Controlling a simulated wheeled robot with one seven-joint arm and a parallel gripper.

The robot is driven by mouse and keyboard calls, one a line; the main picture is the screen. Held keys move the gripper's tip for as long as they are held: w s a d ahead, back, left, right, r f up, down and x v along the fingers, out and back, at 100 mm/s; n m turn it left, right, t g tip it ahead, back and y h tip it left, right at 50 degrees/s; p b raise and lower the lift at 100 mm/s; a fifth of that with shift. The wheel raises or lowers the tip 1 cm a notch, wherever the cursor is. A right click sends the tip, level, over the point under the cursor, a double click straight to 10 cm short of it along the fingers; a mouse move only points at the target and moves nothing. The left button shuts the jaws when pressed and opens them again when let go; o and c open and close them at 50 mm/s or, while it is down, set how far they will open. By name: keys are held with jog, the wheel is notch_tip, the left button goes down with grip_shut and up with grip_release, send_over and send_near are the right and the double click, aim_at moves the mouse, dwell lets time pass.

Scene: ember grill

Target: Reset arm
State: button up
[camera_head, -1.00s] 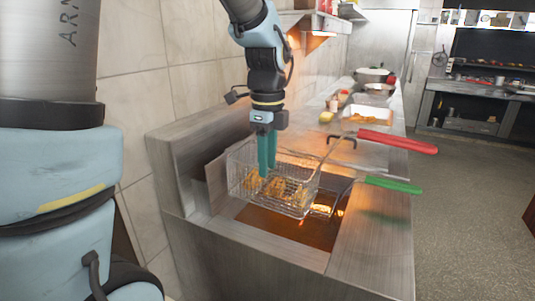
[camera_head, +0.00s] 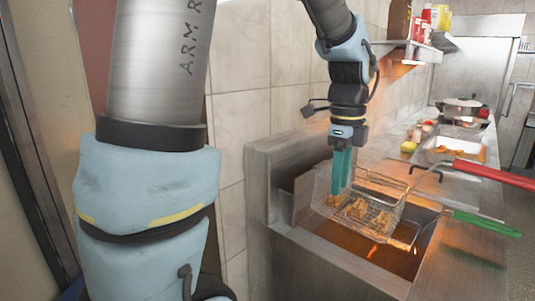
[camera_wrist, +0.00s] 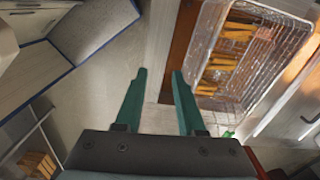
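My gripper (camera_head: 341,172) points down at the left end of a wire fryer basket (camera_head: 385,196) in the head view. The basket has a red handle (camera_head: 490,174) and holds browned fried pieces (camera_head: 355,208). In the wrist view, the two green fingers (camera_wrist: 158,80) stand apart with nothing between them. A wire basket (camera_wrist: 262,62) lies to the right of the fingers there, with golden pieces inside. The gripper looks open and empty. I cannot tell from the head view how far the fingers are from the basket rim.
The fryer's oil well (camera_head: 378,255) lies below the basket. A green handle (camera_head: 487,223) reaches right across the steel counter. A tray of food (camera_head: 455,149) and a pot (camera_head: 462,106) stand farther back. A tiled wall is behind the arm, with a shelf (camera_head: 415,45).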

jog(key=a+f+n, duration=0.4)
jog(key=a+n, duration=0.7)
jog(key=n, duration=0.1)
jog(key=s+a+f+n+t, duration=0.1)
jog(key=a+f+n, duration=0.4)
jog(key=a+n, duration=0.6)
jog(key=shift+f+n+t, duration=0.25)
jog(key=shift+n+t, duration=0.05)
jog(key=shift+n, duration=0.4)
jog(key=shift+a, duration=0.2)
